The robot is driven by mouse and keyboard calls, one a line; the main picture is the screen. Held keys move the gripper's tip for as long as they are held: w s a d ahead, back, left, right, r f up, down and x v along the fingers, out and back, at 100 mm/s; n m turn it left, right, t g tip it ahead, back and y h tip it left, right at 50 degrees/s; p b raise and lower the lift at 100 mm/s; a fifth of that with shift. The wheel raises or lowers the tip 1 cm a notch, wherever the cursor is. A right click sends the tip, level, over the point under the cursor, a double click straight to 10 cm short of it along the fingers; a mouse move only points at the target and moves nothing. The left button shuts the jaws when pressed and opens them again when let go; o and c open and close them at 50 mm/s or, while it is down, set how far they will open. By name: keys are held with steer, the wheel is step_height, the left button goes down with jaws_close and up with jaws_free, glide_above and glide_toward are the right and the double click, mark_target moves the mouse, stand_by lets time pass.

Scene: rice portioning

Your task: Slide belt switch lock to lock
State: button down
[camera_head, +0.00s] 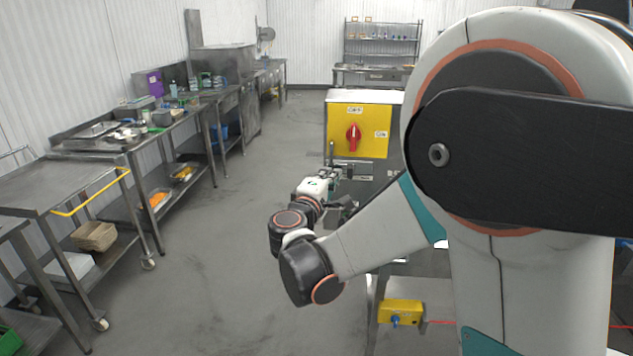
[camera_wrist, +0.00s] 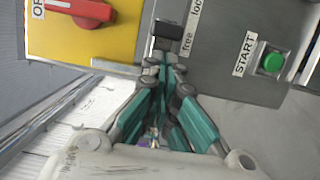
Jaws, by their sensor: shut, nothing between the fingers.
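The belt switch lock shows in the wrist view as a black sliding knob (camera_wrist: 168,29) on the grey metal panel. The printed words "free" and "lock" run along its right side, and the knob sits beside the word "free". My gripper (camera_wrist: 165,66) has teal fingers closed together, with nothing held. Its tips are right beside the knob, at its lower edge in the picture; I cannot tell whether they touch. In the head view my gripper (camera_head: 345,204) is small and in front of the grey control box, and the lock cannot be made out there.
A yellow plate with a red rotary switch (camera_head: 353,138) is on the box; the red switch (camera_wrist: 88,12) also shows upper left in the wrist view. A green START button (camera_wrist: 271,62) is at right. Steel tables (camera_head: 70,185) line the left wall. The floor between is clear.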

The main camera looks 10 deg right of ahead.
steer(key=shift+d+f, duration=0.1)
steer(key=shift+d, duration=0.25)
steer(key=d, duration=0.2)
steer(key=s+d, duration=0.1)
steer(key=shift+s+d, duration=0.15)
steer(key=shift+d, duration=0.25)
